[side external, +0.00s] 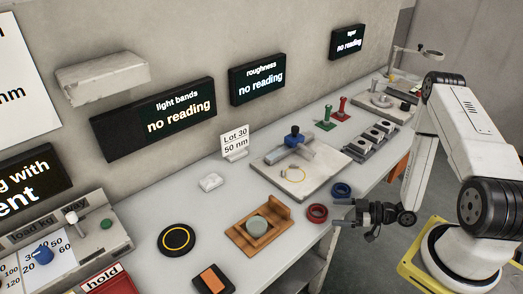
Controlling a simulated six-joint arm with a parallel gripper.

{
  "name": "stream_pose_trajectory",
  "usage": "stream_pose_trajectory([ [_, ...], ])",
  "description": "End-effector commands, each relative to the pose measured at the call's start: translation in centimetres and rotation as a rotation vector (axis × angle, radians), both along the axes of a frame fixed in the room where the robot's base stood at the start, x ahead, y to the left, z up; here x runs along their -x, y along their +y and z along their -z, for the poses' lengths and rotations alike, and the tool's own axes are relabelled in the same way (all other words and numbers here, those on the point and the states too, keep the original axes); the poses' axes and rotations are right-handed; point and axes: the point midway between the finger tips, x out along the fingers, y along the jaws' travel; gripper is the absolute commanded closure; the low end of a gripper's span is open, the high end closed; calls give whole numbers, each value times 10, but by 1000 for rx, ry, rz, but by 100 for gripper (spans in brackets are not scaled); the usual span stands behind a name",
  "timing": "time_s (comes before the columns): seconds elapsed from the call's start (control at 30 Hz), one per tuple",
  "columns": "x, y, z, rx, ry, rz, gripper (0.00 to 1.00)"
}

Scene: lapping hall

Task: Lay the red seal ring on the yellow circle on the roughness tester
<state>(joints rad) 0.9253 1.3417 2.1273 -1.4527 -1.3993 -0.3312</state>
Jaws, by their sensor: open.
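The red seal ring (317,220) lies flat on the grey bench near its front edge. The roughness tester (325,170) is a pale plate behind the ring, with a blue-topped unit (292,139) on it. The thin yellow circle (289,178) is on the plate's left part, and no ring lies on it. My gripper (340,213) is open, just right of the red ring, with its fingers pointing left towards it. It looks empty and apart from the ring; its exact height is hard to tell.
A blue ring (341,196) lies just behind my gripper. A wooden block with a grey-green disc (257,224) stands left of the red ring.

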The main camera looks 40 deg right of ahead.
Motion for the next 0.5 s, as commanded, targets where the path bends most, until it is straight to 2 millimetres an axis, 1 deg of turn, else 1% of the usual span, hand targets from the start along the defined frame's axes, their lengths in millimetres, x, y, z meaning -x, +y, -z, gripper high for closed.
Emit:
stream_pose_trajectory([
  [0.2, 8, -6, -2, 1, -1, 2, 0],
  [0.5, 10, -6, -3, 1, -1, 0, 0],
])
